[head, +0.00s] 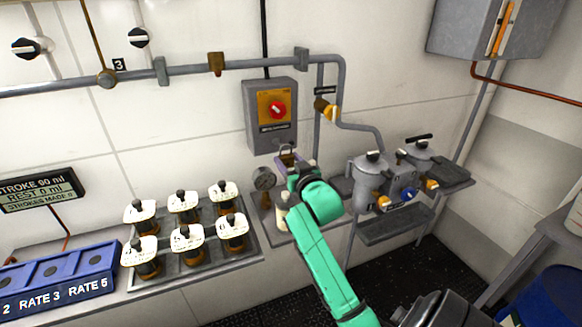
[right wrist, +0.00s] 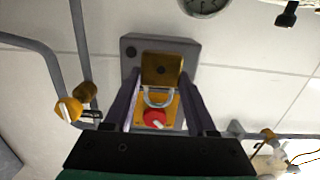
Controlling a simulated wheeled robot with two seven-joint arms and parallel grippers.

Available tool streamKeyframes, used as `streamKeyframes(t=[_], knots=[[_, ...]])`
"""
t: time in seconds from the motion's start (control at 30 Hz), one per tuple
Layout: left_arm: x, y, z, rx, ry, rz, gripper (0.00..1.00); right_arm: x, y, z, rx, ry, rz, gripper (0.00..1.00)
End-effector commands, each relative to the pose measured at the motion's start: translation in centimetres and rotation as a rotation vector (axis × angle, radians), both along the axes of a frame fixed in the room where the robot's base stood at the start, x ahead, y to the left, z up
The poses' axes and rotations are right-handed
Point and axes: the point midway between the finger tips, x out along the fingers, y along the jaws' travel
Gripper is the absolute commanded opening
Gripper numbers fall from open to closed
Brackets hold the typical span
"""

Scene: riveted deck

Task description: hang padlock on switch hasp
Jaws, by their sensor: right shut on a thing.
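The switch box (head: 257,128) is grey, fixed to the wall, with a yellow plate and a red knob (head: 278,110). It also shows behind my fingers in the right wrist view (right wrist: 130,48), with its red knob (right wrist: 155,118). My right gripper (head: 289,163) is just below the box in the head view, shut on the padlock (right wrist: 162,69). The padlock has a brass body between the fingertips and a grey shackle (right wrist: 158,100), which shows over the yellow plate in the wrist view. The shackle stands upward in the head view (head: 287,148). I cannot make out the hasp or any contact. My left gripper is out of view.
A pipe (head: 190,74) runs along the wall above. A yellow-handled valve (head: 326,108) is right of the box. A gauge (head: 264,179) stands left of my gripper. Grey canisters (head: 370,178) stand to the right. A tray (head: 251,246) with several capped jars is at the left.

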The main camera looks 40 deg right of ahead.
Motion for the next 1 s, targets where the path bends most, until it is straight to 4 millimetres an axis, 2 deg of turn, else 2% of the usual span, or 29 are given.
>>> streamKeyframes(t=[0.6, 1.0], knots=[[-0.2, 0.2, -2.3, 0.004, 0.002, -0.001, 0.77, 4.3, -1.5, -0.8, 0.001, 0.0, 0.0, 0.0], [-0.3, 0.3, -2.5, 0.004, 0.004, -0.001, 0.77, 5.1, -1.8, -1.5, 0.001, -0.001, 0.0, 0.0]])
